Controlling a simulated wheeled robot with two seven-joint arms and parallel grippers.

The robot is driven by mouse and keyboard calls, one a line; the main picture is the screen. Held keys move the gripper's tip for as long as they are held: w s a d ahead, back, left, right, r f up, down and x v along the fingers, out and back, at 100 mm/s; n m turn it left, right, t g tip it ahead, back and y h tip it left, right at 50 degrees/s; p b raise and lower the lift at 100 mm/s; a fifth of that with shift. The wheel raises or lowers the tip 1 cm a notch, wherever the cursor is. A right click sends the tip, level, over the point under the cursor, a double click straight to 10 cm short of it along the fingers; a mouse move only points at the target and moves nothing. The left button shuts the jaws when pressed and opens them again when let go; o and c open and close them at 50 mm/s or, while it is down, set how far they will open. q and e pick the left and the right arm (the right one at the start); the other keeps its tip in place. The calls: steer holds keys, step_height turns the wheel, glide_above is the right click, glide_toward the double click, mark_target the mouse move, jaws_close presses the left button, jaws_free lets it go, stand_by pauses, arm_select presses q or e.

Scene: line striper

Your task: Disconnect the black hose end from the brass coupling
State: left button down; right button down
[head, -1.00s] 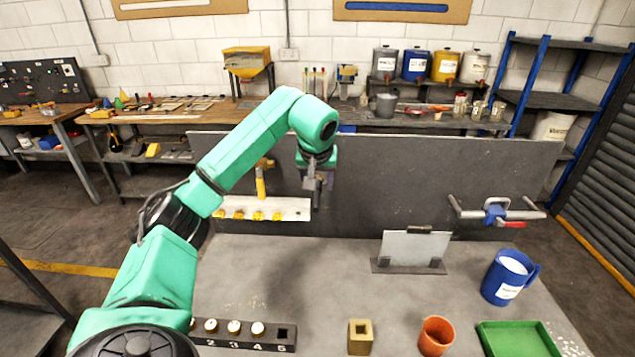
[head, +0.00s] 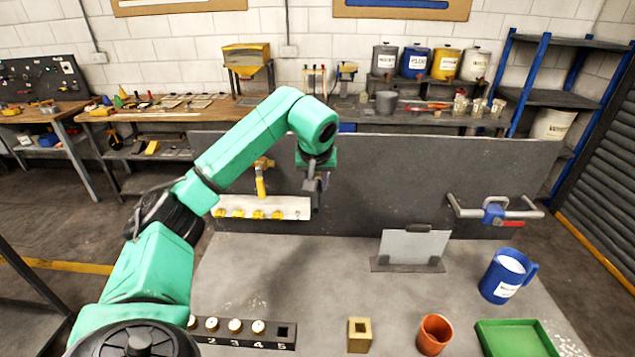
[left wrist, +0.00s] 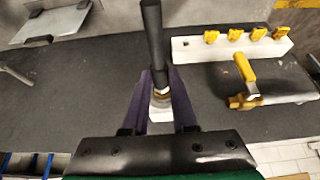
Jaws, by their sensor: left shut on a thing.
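My left gripper (head: 320,185) is in front of the grey upright panel, just right of the white rack. In the left wrist view its two purple fingers (left wrist: 161,78) are shut on the black hose end (left wrist: 153,35), a dark upright cylinder between them. The brass coupling (left wrist: 161,94) shows as a small brass ring directly at the hose end's lower end in that view, with a white part below it. The two look in line and touching; I cannot tell whether they are still joined. In the head view the hose and coupling are too small to make out. My right gripper is not in view.
A white rack (head: 285,204) with several yellow fittings and a yellow-handled valve (head: 261,182) are beside the gripper. The bench holds a blue mug (head: 505,278), an orange cup (head: 434,336), a green tray (head: 515,340) and a grey plate on a stand (head: 412,248). The bench's middle is clear.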

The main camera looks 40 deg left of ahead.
mark_target(316, 199)
arm_select(q)
steer(key=shift+s, duration=0.15)
steer(key=shift+s+d, duration=0.75)
steer(key=shift+s, duration=0.2)
steer(key=shift+s+d, duration=0.75)
steer(key=shift+s, duration=0.2)
steer(key=shift+b, duration=0.3)
